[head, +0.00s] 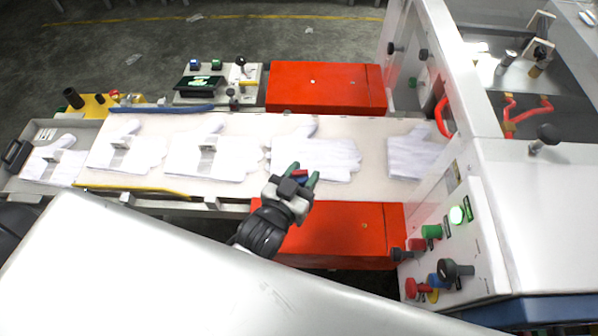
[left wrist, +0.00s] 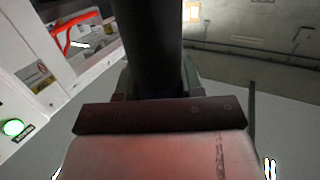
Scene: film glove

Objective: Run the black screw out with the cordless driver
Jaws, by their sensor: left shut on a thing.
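My left gripper (head: 303,176) is over the near edge of the light conveyor, beside a white glove. Its green fingers are shut on a small red and dark thing, which looks like the cordless driver (head: 300,174). In the left wrist view, a thick black cylindrical part of the driver (left wrist: 151,45) stands between the fingers, above a dark plate and a reddish block. The driver's tip cannot be made out. Several black knobs or screw heads show, among them one on the white machine's right side (head: 548,135); I cannot tell which is the black screw. My right gripper is not in view.
White gloves (head: 316,158) lie along the conveyor (head: 245,128). Red boxes (head: 326,88) stand behind and in front of it. The white machine (head: 535,210) rises at the right, with coloured buttons, a lit green lamp (head: 457,215) and projecting knobs. Grey floor is open at the back.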

